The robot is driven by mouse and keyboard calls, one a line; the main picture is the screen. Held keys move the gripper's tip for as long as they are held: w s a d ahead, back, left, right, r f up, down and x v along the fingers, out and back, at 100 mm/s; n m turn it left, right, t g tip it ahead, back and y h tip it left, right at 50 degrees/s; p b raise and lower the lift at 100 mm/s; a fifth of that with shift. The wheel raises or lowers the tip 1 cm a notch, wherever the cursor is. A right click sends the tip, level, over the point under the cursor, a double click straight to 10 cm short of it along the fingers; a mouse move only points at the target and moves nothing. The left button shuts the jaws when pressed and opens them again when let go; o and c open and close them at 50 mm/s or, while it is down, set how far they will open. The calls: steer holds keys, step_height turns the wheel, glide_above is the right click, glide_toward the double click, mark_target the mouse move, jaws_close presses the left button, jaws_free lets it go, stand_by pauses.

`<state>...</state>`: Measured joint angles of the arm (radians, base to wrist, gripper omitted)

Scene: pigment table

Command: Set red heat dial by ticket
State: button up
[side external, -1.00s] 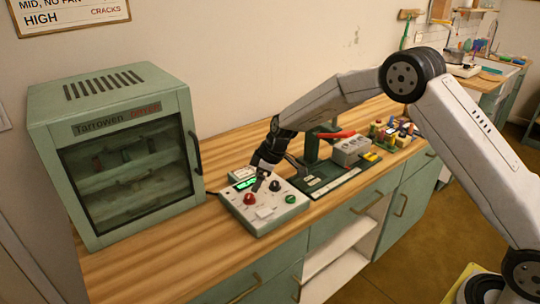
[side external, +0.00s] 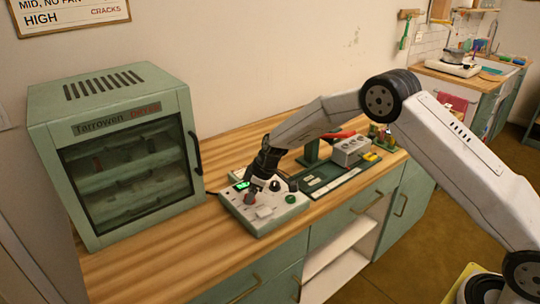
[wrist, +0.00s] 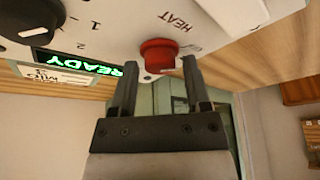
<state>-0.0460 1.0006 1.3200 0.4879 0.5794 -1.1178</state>
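The red heat dial (wrist: 158,54) is on the pale control box (side external: 262,222), by the word HEAT. In the wrist view my gripper (wrist: 160,66) is open, with one finger on each side of the dial and a gap showing on both sides. In the side view my gripper (side external: 250,195) points down at the box and mostly hides the dial. A small white ticket (wrist: 58,76) stands beside the green READY display (wrist: 75,63); its writing is inverted and seems to include MID. Which mark the dial points at is unclear.
A black knob (side external: 277,185) and a green button (side external: 290,199) are on the same box. A green drying cabinet (side external: 185,100) stands left of it. A green tray with a grey block (side external: 350,149) is to the right. A wall sign (side external: 70,15) hangs above.

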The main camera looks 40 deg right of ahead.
jaws_close()
steer(key=shift+m, duration=0.7)
steer(key=shift+a+m+t+h, duration=0.1)
steer(key=shift+m+t+h, duration=0.5)
steer(key=shift+m, duration=0.9)
steer(key=shift+a+m+h, duration=0.15)
steer(key=shift+m+h, duration=0.85)
steer(key=shift+m, duration=1.2)
steer(key=shift+a+m+h, duration=0.15)
steer(key=shift+m+h, duration=0.75)
steer(key=shift+m, duration=1.4)
steer(key=shift+a+m+g+h, duration=0.1)
steer(key=shift+m+g+h, duration=0.2)
steer(key=shift+m, duration=0.8)
steer(key=shift+m+g+h, duration=0.2)
steer(key=shift+m+h, duration=0.2)
steer(key=shift+m, duration=0.7)
